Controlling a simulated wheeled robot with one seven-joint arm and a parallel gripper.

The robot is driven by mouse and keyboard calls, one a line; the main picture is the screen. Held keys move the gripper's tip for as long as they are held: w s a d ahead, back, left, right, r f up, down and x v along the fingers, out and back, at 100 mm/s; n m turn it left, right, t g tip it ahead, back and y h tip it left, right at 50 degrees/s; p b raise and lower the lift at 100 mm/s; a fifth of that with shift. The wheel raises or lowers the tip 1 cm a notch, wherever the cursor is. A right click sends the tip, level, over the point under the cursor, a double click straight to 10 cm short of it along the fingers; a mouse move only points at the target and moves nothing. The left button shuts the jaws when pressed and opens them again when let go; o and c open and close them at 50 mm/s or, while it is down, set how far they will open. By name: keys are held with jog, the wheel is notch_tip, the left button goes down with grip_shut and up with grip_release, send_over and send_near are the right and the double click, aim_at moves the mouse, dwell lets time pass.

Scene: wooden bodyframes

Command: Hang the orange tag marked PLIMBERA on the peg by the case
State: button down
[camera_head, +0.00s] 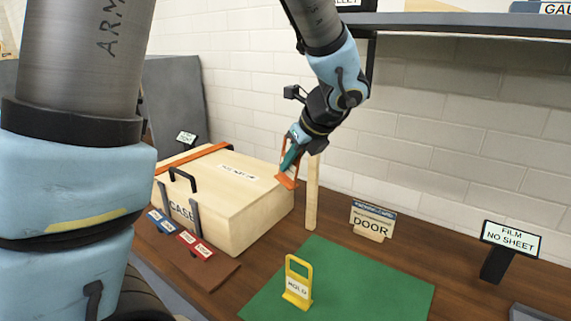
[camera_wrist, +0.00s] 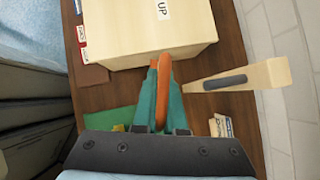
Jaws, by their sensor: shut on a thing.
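My gripper (camera_head: 291,160) is shut on an orange tag (camera_head: 287,181), held up near the wooden post by the case. In the wrist view the tag (camera_wrist: 162,88) stands edge-on between the teal fingers (camera_wrist: 161,76), and its lettering cannot be read. The wooden post (camera_head: 312,205) stands upright right of the case (camera_head: 265,214). In the wrist view the post (camera_wrist: 265,74) carries a dark peg (camera_wrist: 225,82). The tag is left of the peg there, with a visible gap between them. The peg cannot be made out in the head view.
A yellow HOLD tag (camera_head: 298,284) stands on a green mat (camera_head: 385,285). A DOOR sign (camera_head: 371,221) and a FILM NO SHEET sign (camera_head: 509,240) stand to the right. Blue and red labelled pieces (camera_head: 194,246) lie before the case. A shelf (camera_head: 460,24) hangs above.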

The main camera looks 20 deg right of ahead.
jog(key=w+d+f, duration=0.1)
jog(key=w+d, duration=0.3)
jog(key=shift+d+p, duration=0.25)
jog(key=shift+p, duration=0.05)
dwell(0.5)
jog(key=shift+f, duration=0.1)
dwell(0.5)
jog(key=c, duration=0.9)
grip_release()
jog(key=shift+a, duration=0.1)
